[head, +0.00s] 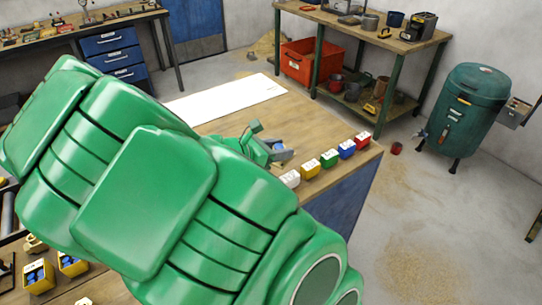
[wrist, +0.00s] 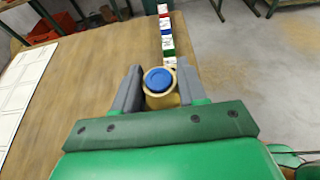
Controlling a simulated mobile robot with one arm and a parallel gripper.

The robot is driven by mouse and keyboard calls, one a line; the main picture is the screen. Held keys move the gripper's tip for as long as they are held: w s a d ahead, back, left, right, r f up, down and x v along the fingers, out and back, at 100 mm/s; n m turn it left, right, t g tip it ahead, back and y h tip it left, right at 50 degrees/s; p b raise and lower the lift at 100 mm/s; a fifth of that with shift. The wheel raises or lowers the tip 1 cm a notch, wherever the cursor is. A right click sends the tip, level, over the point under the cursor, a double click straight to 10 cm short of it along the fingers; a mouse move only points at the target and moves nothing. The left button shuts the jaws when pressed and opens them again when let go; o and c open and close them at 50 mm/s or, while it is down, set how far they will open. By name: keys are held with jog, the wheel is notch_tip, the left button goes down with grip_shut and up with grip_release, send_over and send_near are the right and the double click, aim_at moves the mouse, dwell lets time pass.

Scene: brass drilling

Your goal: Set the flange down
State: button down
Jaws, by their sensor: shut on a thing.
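My gripper (wrist: 158,70) is shut on a brass-coloured round part, which I take as the flange (wrist: 162,101), with a blue round face (wrist: 158,80) towards the wrist camera. The grey fingers stand on either side of it. In the head view my gripper (head: 279,152) is over the wooden bench top (head: 322,128), left of a row of small coloured bins. The flange is hardly visible there. I cannot tell whether the flange touches the bench.
The row runs from a white bin (head: 290,179) through yellow, green and blue to a red bin (head: 363,139) near the bench's right edge. A white sheet (head: 228,97) lies on the bench at the back left. Bare wood lies between sheet and bins.

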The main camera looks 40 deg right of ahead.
jog(key=w+d+f, duration=0.1)
jog(key=w+f, duration=0.1)
jog(key=w, duration=0.1)
jog(key=w+d+f, duration=0.2)
jog(key=w+f, duration=0.1)
jog(key=w, duration=0.1)
jog(key=w+d+f, duration=0.2)
jog(key=w, duration=0.1)
jog(key=shift+w+f, duration=0.2)
jog(key=shift+f, duration=0.15)
jog(key=shift+w+d+f, duration=0.35)
jog(key=shift+w+f, duration=0.2)
jog(key=shift+f, duration=0.25)
jog(key=shift+w+d+f, duration=0.1)
jog(key=shift+w+f, duration=0.1)
jog(key=shift+f, duration=1.5)
jog(key=shift+f, duration=0.1)
jog(key=c, duration=0.6)
grip_release()
